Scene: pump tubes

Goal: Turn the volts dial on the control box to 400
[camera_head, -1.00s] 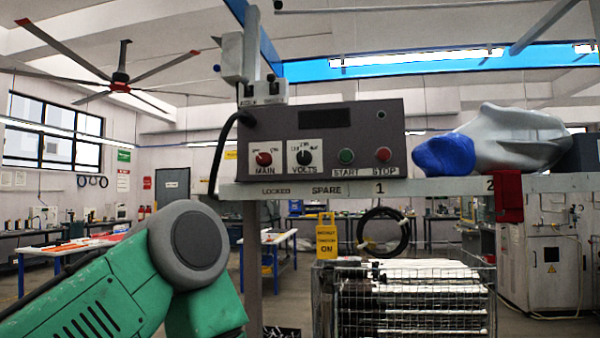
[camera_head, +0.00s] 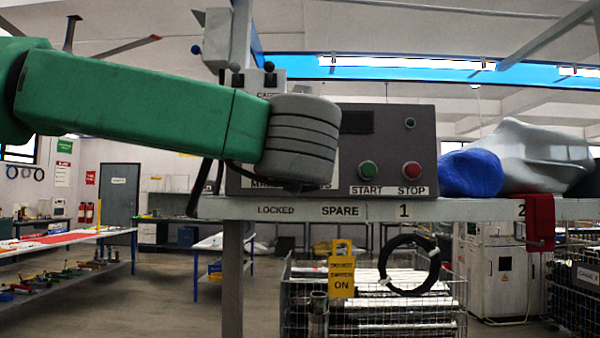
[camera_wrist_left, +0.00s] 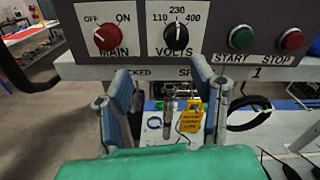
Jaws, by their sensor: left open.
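The grey control box (camera_head: 385,150) stands on a shelf. In the left wrist view, the black volts dial (camera_wrist_left: 177,38) has its white pointer upright, at about 230; the 400 mark is to the upper right of it. The red main dial (camera_wrist_left: 107,37) is left of it, its pointer towards OFF. My left gripper (camera_wrist_left: 168,108) is open and empty, its two fingers below and in front of the dials, apart from the box. In the head view my left arm hides both dials and its own fingers. My right gripper is not in view.
The green start button (camera_wrist_left: 241,37) and red stop button (camera_wrist_left: 290,40) are right of the volts dial. The shelf (camera_head: 290,209) runs below the box. A blue and grey covered object (camera_head: 530,155) lies to the right. A yellow tag (camera_head: 341,275) hangs below.

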